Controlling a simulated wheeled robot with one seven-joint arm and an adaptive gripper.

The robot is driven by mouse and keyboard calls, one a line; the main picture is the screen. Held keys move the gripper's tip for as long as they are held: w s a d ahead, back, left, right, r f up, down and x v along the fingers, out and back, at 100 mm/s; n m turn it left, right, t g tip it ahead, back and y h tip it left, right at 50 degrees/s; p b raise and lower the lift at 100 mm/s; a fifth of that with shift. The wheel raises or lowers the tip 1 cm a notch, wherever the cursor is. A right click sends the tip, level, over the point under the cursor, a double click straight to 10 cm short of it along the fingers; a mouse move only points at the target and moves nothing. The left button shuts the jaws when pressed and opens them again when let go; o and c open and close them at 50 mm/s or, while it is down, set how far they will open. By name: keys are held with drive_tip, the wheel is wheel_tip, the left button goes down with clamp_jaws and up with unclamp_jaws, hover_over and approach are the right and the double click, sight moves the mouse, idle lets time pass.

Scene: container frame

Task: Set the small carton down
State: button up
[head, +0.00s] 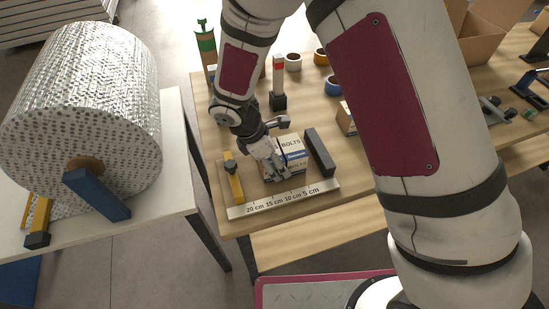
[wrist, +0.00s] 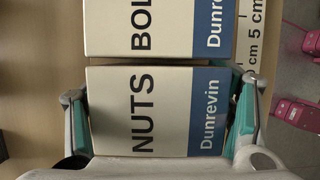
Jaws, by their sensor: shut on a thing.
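The small carton, a white and blue box marked NUTS (wrist: 135,110), fills the lower middle of the wrist view. My gripper (wrist: 160,118) is shut on it, with one teal-padded finger against each side. In the head view my gripper (head: 277,172) points down at the table and hides most of this carton. I cannot tell whether the held carton touches the tabletop.
A ruler strip (head: 268,203) lies along the table's front edge. A yellow-handled tool (head: 235,180) lies left of the gripper, and a dark bar (head: 319,151) lies right of the cartons. A bubble-wrap roll (head: 85,95) is on the left table.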

drive_tip(key=shift+f, duration=0.1)
drive_tip(key=o, duration=1.5)
drive_tip(key=b+v, duration=0.1)
drive_tip(key=v, duration=1.1)
drive_tip(key=shift+r, duration=0.25)
